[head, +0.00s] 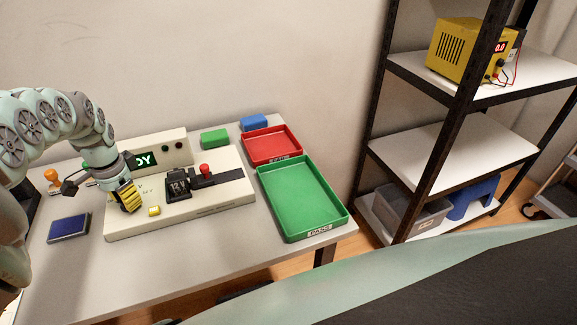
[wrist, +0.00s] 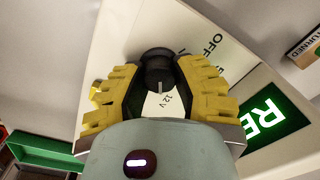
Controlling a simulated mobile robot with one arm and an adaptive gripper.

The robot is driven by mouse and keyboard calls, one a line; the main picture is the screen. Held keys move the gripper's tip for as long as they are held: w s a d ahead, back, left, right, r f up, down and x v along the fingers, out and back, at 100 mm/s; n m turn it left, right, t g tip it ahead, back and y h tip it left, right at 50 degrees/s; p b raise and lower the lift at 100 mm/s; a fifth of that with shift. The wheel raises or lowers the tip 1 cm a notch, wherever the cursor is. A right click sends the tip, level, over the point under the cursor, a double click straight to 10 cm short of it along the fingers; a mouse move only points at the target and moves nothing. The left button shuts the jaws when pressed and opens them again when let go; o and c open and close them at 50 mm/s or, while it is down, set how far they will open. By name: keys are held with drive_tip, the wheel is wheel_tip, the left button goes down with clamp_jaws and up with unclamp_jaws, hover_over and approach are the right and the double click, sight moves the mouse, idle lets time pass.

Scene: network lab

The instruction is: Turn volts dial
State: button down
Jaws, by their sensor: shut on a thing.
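The volts dial (wrist: 158,72) is a round black knob with a white pointer line, on the cream test panel (head: 215,205). In the wrist view, the labels "OFF" and "12 V" are printed beside it. The pointer line points toward the "12 V" side of the picture. My gripper (head: 128,203) is lowered onto the left part of the panel, and its yellow fingers hide the dial in the head view. In the wrist view, my gripper (wrist: 157,80) is shut on the dial, with one finger on each side.
The panel has a lit green display (head: 143,160), a black fixture (head: 178,187), a red knob (head: 205,169) and a yellow button (head: 154,211). A green tray (head: 318,235) and red tray (head: 254,154) stand to the right. A blue pad (head: 69,228) lies left. A shelf holds a yellow power supply (head: 459,48).

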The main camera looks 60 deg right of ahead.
drive_tip(key=shift+m, duration=0.6)
drive_tip(key=c, duration=0.6)
unclamp_jaws()
drive_tip(key=shift+c, duration=0.2)
wheel_tip(320, 180, up, 12)
drive_tip(key=shift+s, duration=0.2)
